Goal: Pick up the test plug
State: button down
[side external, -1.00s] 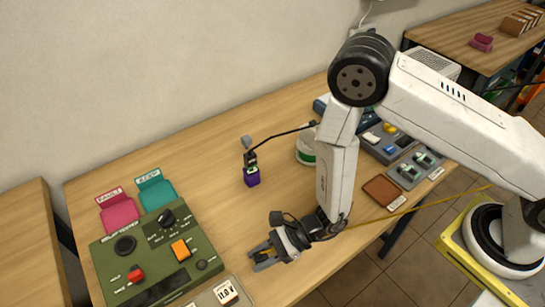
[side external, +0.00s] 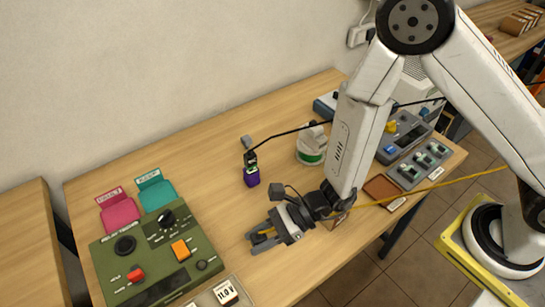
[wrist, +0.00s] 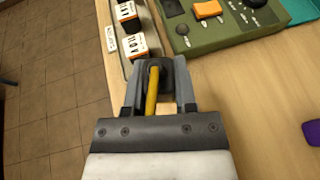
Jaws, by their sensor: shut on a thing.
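My gripper (side external: 262,240) is over the front part of the bench, pointing left toward the green tester. Its jaws are shut on the test plug. In the wrist view my gripper (wrist: 158,88) has the plug, a yellow shaft (wrist: 152,95) with a dark part beyond it, between its two grey fingers. Only a little yellow shows in the side view, and the fingers hide most of the plug. A yellow lead (side external: 432,188) runs right from near my wrist, past the bench edge. I cannot tell the exact gap between plug and bench.
The green tester (side external: 118,255) stands left, with pink (side external: 119,214) and teal (side external: 157,195) holders behind it. A small purple block (side external: 251,178) on a black cable and a white-green roll (side external: 310,157) stand behind my gripper. The bench (side external: 200,150) is clear at back left.

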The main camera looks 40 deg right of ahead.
jog(key=shift+r, duration=0.65)
jog(key=shift+d, duration=0.1)
dwell(0.8)
